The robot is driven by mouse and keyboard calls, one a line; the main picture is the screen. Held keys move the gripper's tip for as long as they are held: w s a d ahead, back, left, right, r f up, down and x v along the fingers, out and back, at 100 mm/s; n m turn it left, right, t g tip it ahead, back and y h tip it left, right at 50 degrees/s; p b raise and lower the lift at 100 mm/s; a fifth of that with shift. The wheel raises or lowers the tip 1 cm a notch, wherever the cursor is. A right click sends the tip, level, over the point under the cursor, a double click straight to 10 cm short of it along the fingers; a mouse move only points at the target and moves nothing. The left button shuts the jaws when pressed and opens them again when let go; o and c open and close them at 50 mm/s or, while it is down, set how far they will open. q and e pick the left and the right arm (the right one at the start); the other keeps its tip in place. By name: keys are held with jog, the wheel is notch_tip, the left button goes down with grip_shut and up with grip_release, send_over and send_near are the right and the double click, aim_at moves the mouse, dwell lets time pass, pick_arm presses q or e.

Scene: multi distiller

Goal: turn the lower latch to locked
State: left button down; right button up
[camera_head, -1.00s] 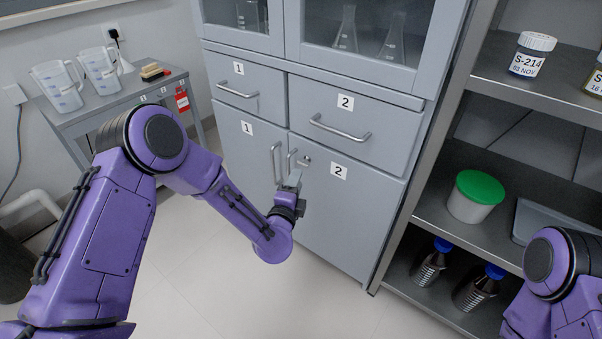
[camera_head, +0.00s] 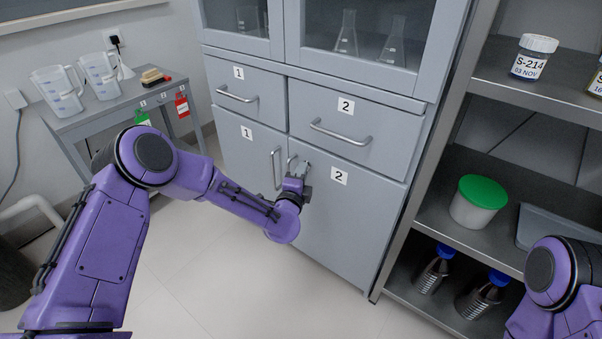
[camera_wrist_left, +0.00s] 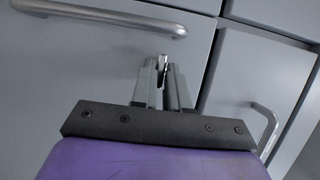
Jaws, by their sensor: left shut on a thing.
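My left gripper (camera_head: 303,168) is at the upper left of the grey lower door marked 2 (camera_head: 345,215), just right of that door's upright handle (camera_head: 290,164). In the left wrist view its two fingers (camera_wrist_left: 163,70) are closed together on a small shiny metal latch (camera_wrist_left: 164,61) that stands out from the cabinet front. The fingers hide most of the latch, so its exact angle cannot be told. In the head view the latch is hidden behind the gripper. My right gripper is out of view; only part of my right arm shows at the lower right.
Bar handles sit close by on the lower door marked 1 (camera_head: 276,168) and on drawer 2 (camera_head: 341,132). An open shelf with a green-lidded tub (camera_head: 479,202) and blue-capped bottles stands at the right. A side table (camera_head: 105,112) with jugs stands at the left. The floor in front is clear.

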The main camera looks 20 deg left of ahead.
pick_arm(q)
jog(key=shift+w+a+r+n+g+h+p, duration=0.15)
jog(key=shift+n+g+h+p, duration=0.7)
jog(key=shift+n+p, duration=1.1)
jog(key=shift+s+a+r+n+g+h+p, duration=0.15)
jog(key=shift+n+g+h+p, duration=0.65)
jog(key=shift+n+p, duration=1.15)
jog(key=shift+w+a+r+n+g+h+p, duration=0.15)
jog(key=shift+n+g+h+p, duration=0.65)
jog(key=shift+n+p, duration=1.15)
jog(key=shift+n, duration=0.45)
jog(key=c, duration=1.2)
grip_release()
